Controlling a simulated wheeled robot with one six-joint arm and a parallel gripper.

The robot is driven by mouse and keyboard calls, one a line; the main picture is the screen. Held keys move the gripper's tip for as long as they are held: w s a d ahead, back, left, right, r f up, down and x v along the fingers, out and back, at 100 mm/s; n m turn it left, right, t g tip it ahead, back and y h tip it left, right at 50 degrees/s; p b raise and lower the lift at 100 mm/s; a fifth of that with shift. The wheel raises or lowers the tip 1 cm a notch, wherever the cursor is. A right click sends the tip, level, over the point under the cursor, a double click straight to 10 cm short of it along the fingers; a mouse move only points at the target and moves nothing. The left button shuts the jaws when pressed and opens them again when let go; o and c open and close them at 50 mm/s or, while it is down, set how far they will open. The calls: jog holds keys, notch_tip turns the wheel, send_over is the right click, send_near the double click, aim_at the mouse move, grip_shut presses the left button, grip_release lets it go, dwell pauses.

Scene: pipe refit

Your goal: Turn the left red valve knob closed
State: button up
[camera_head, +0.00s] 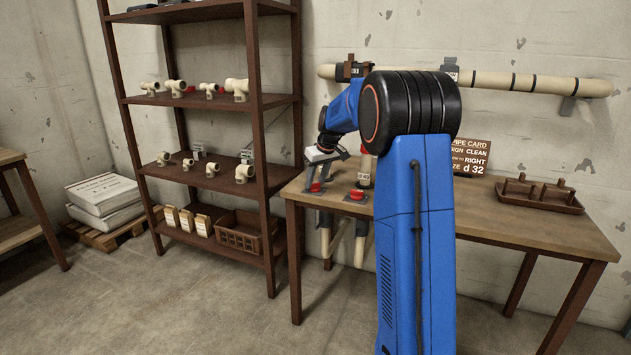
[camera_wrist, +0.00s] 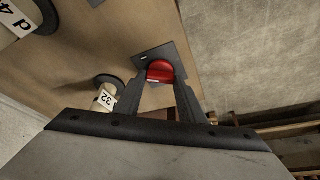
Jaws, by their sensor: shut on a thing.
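The left red valve knob (camera_head: 316,187) stands at the left end of the wooden workbench, under my gripper (camera_head: 317,182). In the wrist view the red knob (camera_wrist: 160,71) sits on a dark square plate (camera_wrist: 154,58). My gripper (camera_wrist: 159,82) is shut on it, one finger on each side. The fingers hide part of the knob's sides, and how far it is turned cannot be told. A second red knob (camera_head: 357,194) stands to the right on the bench, apart from my gripper.
A pipe labelled d 40 (camera_head: 364,178) rises behind the second knob. A pipe end marked 32 (camera_wrist: 106,97) is near my left finger in the wrist view. A brown shelf (camera_head: 205,97) with pipe fittings stands left of the bench. A brown tray (camera_head: 540,199) lies at the bench's right.

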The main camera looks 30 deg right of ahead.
jog(key=n+y, duration=0.1)
jog(key=n, duration=0.2)
jog(key=n+g+y, duration=0.1)
jog(key=n, duration=0.2)
jog(key=shift+d, duration=0.2)
jog(key=shift+n, duration=0.4)
jog(key=o, duration=1)
jog(key=shift+o, duration=0.2)
jog(key=shift+r, duration=0.1)
jog(key=v, duration=1.7)
jog(key=shift+d, duration=0.35)
